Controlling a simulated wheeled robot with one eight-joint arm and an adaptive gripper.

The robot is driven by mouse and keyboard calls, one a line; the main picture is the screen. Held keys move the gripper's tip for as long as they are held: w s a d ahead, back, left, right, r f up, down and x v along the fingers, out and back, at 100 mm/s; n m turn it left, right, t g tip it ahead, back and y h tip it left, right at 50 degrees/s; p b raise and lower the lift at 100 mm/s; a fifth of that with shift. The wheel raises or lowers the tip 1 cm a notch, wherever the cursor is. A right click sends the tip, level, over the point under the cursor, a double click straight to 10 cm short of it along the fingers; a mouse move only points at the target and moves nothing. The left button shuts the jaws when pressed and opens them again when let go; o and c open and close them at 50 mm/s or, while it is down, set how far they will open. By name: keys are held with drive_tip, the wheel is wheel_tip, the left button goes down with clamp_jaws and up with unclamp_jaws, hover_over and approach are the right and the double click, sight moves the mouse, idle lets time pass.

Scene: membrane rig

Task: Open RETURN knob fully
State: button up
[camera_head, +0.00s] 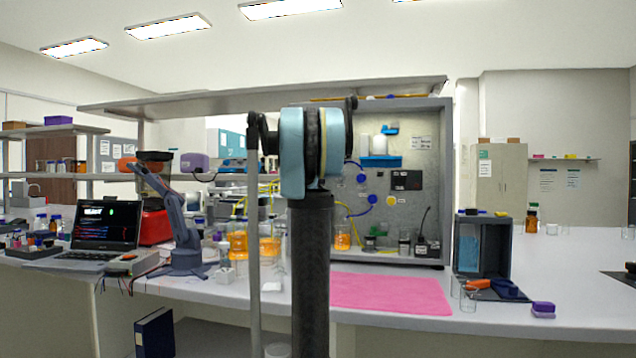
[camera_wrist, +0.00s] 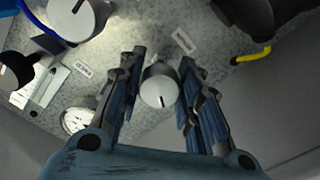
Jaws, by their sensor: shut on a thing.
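In the wrist view a round pale grey knob (camera_wrist: 159,91) with a dark pointer line sits on the speckled grey panel (camera_wrist: 150,40). My gripper (camera_wrist: 158,85) has its two blue-padded fingers on either side of this knob and is shut on it. The pointer line runs nearly up and down in the picture, tilted slightly. A small label (camera_wrist: 184,41) is on the panel near the knob, too small to read. In the head view my own arm stands in front of the panel (camera_head: 425,165), and my gripper and the held knob cannot be made out.
A larger white knob (camera_wrist: 78,15) with a dark line is at upper left in the wrist view, and a yellow tube (camera_wrist: 252,56) at right. In the head view a pink mat (camera_head: 390,294) lies before the panel, and bottles of orange liquid (camera_head: 238,245) stand to the left.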

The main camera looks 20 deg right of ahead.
drive_tip(key=n, duration=0.5)
drive_tip(key=shift+w+a+n, duration=0.1)
drive_tip(key=shift+n, duration=0.2)
drive_tip(key=n, duration=0.6)
drive_tip(key=shift+c, duration=0.2)
drive_tip(key=n, duration=0.6)
drive_tip(key=shift+n, duration=0.3)
drive_tip(key=shift+o, duration=0.2)
drive_tip(key=n, duration=0.5)
drive_tip(key=shift+n, duration=0.3)
drive_tip(key=shift+c, duration=0.2)
drive_tip(key=o, duration=1.1)
drive_tip(key=v, duration=1.2)
